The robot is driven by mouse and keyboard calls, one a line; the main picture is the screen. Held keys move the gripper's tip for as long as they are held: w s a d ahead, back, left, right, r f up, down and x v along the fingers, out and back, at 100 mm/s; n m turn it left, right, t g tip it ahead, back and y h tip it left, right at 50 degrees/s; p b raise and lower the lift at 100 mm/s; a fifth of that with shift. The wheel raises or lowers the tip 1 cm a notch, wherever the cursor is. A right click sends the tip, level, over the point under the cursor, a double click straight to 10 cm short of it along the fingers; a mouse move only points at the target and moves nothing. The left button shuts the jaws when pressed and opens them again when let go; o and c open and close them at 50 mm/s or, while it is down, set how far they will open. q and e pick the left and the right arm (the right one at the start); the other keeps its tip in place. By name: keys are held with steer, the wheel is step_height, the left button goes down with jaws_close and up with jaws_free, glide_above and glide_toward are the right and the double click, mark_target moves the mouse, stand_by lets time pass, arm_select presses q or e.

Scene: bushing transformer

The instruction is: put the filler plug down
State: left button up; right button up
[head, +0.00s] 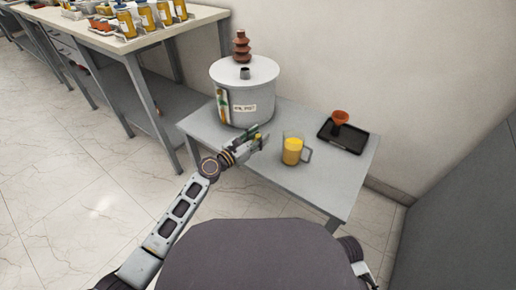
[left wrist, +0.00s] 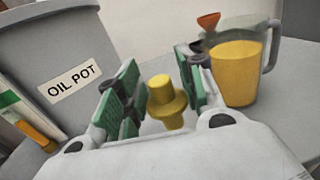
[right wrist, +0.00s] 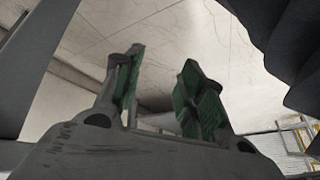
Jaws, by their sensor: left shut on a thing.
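The yellow filler plug (left wrist: 163,102) stands between the green-padded fingers of my left gripper (left wrist: 158,98) in the left wrist view. In the head view my left gripper (head: 260,139) is shut on it, in front of the oil pot and left of the jug. The grey oil pot (head: 246,100) stands on the small table, with an open-looking dark neck (head: 244,72) and a brown ribbed bushing (head: 241,47) on its lid. My right gripper (right wrist: 157,95) shows in the right wrist view with its fingers apart and nothing between them.
The grey table (head: 316,182) has bare room at its front and right. A glass jug of yellow oil (head: 292,150) stands near the plug. A workbench (head: 140,38) with several bottles is at the left.

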arm_select(q)
steer(key=shift+f, duration=0.25)
arm_select(e)
steer(key=shift+a+f, duration=0.15)
steer(key=shift+f, duration=0.25)
arm_select(q)
steer(key=shift+f, duration=0.1)
arm_select(e)
steer(key=shift+w, duration=0.1)
arm_select(q)
steer(key=shift+f, duration=0.15)
step_height(320, 180, down, 2)
steer(key=shift+f+b, duration=0.25)
steer(key=shift+b, duration=0.95)
steer(key=shift+f+b, duration=0.4)
steer(key=shift+f, duration=0.2)
arm_select(e)
step_height(320, 180, down, 6)
steer(key=a+t+y, duration=0.1)
steer(key=shift+m+t, duration=0.3)
steer(key=shift+m, duration=0.1)
arm_select(q)
steer(key=shift+f, duration=0.1)
arm_select(e)
steer(key=shift+w, duration=0.1)
arm_select(q)
steer(key=o, duration=0.9)
steer(key=shift+o, duration=0.2)
arm_select(e)
steer(key=shift+r, duration=0.1)
